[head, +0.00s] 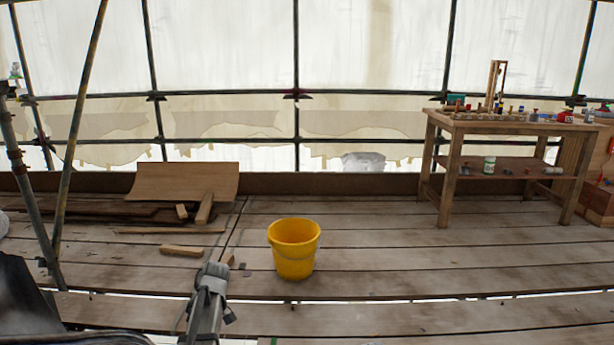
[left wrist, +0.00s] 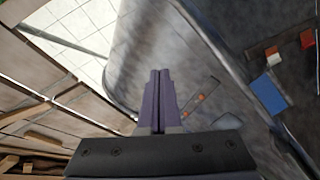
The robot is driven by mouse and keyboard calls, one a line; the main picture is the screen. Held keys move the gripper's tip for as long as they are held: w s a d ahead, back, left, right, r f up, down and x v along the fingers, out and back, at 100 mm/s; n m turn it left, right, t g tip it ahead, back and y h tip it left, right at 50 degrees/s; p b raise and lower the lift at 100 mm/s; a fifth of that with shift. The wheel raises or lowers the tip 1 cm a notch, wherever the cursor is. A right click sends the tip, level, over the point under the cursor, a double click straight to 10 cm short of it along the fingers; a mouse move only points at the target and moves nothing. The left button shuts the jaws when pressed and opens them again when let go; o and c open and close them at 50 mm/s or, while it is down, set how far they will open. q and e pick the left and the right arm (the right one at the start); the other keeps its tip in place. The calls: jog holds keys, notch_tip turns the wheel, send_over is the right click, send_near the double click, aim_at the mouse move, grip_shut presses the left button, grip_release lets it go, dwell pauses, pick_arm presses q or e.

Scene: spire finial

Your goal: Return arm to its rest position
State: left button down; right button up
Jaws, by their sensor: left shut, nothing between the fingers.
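My left arm (head: 208,295) comes up from the bottom edge of the head view, left of the yellow bucket. In the left wrist view my left gripper (left wrist: 160,75) has its two dark purple fingers together, with nothing held between them. Its fingertips are hard to make out in the head view. My right arm and gripper are not in view.
A yellow bucket (head: 294,258) stands on the plank floor just right of my left arm. Loose boards (head: 182,250) lie at left near scaffold poles (head: 75,130). A wooden workbench (head: 505,123) with small items stands at back right. The centre-right floor is clear.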

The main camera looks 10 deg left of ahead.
pick_arm(q)
jog(key=s+d+r+m+t+h+p, duration=0.15)
jog(key=s+d+m, duration=0.45)
jog(key=d, duration=0.6)
jog(key=s+d+r+m+p, duration=0.2)
jog(key=s+d+m, duration=0.2)
jog(key=d+m, duration=0.6)
jog(key=s+d+r+m+t+h+p, duration=0.15)
jog(key=s+d+m, duration=0.3)
jog(key=d, duration=1.05)
notch_tip(320, 180, up, 37)
jog(key=p, duration=3.7)
jog(key=shift+w+a+f+g+p, duration=0.2)
jog(key=shift+w+a+g+p, duration=0.1)
jog(key=shift+a, duration=0.05)
